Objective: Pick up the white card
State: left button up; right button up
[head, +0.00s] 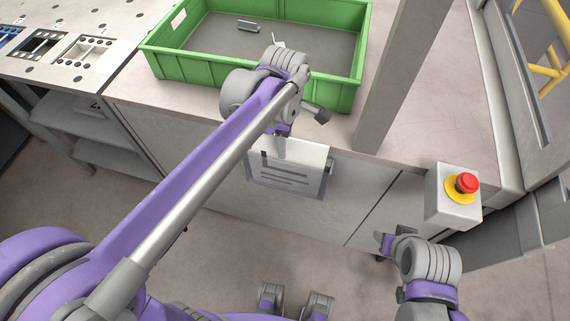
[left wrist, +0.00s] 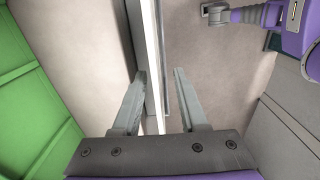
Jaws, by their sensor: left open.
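The white card (head: 308,153) stands upright in a grey holder (head: 287,181) on the front face of the bench, its top sticking out. Dark printed lines show on the front of the holder. My left gripper (head: 281,150) reaches down over the card's top edge. In the left wrist view my left gripper (left wrist: 161,72) is open, and the card (left wrist: 147,50) shows edge-on between its fingers, closer to the left finger. I cannot tell if a finger touches it. My right gripper (head: 388,243) is low at the right, away from the card; its jaw opening is unclear.
A green crate (head: 340,92) stands on the bench top (head: 205,102) just behind my left gripper, with a small metal part (head: 248,26) inside. A grey post (head: 395,75) rises to the right. An emergency stop box (head: 453,200) is mounted at the right edge.

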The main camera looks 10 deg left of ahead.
pick_arm(q)
notch_tip(320, 180, down, 4)
jog(key=shift+w+f, duration=0.1)
jog(key=shift+w, duration=0.05)
grip_shut()
dwell(1.4)
